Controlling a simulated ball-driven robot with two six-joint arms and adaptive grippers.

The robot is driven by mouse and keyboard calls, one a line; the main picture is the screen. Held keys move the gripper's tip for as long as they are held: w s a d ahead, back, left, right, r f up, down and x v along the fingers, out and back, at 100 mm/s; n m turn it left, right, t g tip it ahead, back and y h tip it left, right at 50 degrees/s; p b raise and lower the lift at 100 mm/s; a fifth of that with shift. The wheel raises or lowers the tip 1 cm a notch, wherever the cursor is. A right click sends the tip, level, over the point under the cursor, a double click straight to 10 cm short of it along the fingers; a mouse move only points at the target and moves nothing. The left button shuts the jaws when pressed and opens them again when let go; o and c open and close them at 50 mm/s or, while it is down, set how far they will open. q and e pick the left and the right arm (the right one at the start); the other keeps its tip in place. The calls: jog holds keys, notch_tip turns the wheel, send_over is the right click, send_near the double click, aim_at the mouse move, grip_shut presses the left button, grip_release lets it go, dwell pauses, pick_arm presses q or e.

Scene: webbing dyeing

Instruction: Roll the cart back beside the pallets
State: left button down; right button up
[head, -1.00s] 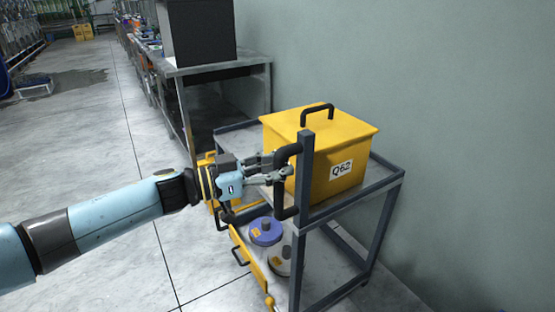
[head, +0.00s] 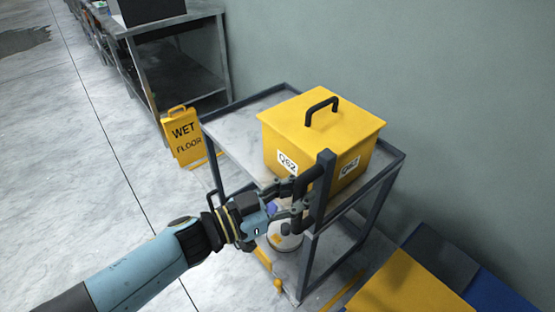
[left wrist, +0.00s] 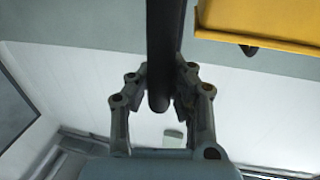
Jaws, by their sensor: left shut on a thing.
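The grey metal cart (head: 232,136) stands close to the wall, with a yellow lidded box (head: 300,140) labelled Q62 on its top shelf. A white container (head: 287,243) and part of a blue one show on the lower shelf, partly hidden by my arm. My left gripper (head: 296,199) is shut on the dark handle (head: 313,177) at the cart's near end. In the left wrist view the handle (left wrist: 164,50) runs between the fingers (left wrist: 160,88). My right gripper is not in view.
A yellow wet floor sign (head: 183,137) stands just beyond the cart's left side. A metal table (head: 178,80) is behind it along the wall. Yellow (head: 405,288) and blue (head: 490,295) flat-topped things lie at lower right, cut off by the frame. The floor at left is clear.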

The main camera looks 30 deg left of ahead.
pick_arm(q)
jog(key=d, duration=0.1)
jog(key=s+d+p, duration=0.1)
jog(key=d, duration=0.1)
jog(key=s+d, duration=0.1)
jog(key=shift+d+r, duration=0.1)
jog(key=shift+d, duration=0.25)
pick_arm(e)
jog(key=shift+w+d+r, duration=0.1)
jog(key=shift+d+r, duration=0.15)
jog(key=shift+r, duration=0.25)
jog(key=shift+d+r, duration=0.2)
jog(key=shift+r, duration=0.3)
pick_arm(q)
jog(key=c, duration=1.1)
grip_release()
jog(key=shift+d, duration=0.15)
jog(key=shift+c, duration=0.2)
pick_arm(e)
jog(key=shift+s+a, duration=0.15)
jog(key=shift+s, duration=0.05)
pick_arm(q)
jog(key=v, duration=1.2)
